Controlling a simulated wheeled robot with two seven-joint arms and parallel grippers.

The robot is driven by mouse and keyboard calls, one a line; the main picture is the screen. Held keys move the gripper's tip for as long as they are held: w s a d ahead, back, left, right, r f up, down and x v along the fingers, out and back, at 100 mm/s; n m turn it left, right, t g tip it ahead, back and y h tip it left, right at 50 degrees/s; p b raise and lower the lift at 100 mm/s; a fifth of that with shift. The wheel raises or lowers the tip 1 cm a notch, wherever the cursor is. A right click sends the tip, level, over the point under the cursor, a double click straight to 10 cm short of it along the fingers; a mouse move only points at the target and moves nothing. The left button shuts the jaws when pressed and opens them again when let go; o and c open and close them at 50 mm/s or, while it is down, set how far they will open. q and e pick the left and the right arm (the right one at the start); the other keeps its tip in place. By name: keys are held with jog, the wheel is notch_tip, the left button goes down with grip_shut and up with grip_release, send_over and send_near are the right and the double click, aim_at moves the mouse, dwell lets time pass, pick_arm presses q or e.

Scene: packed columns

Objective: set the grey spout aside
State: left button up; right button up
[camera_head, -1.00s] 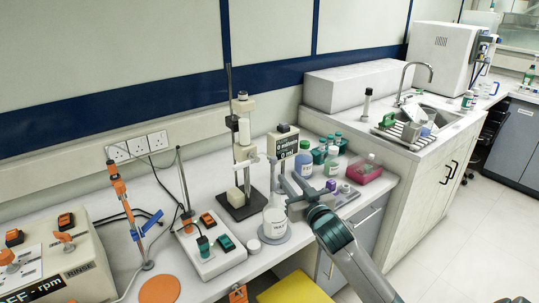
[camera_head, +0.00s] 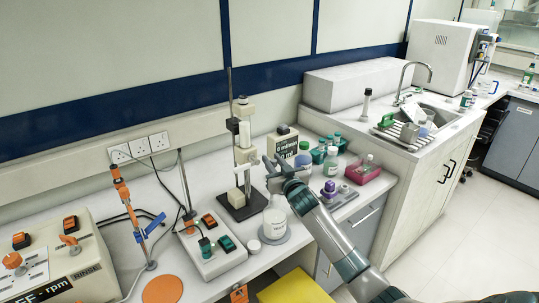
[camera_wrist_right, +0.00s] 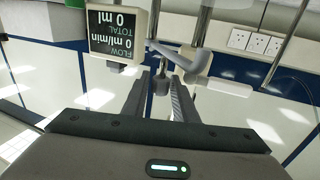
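The grey spout (camera_wrist_right: 178,56) sticks out from an upright post in the right wrist view, beside the flow display. In the head view the spout (camera_head: 250,164) shows as a pale arm on the dispenser stand, partly close behind my gripper. My right gripper (camera_head: 270,170) is at the spout's height, just to its right. In the right wrist view its two fingers (camera_wrist_right: 157,88) are apart, with a small dark grey end piece in line between them. I cannot tell whether they touch it. My left gripper is not in view.
A white labelled flask (camera_head: 275,222) stands below my right gripper. The flow display box (camera_head: 284,140) is behind it. A stirrer plate (camera_head: 212,250) is to the left.

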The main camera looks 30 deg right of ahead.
aim_at(272, 160)
jog(key=shift+w+d, duration=0.15)
jog(key=shift+w, duration=0.65)
jog(key=shift+w+d, duration=0.15)
jog(key=shift+w, duration=0.65)
grip_shut()
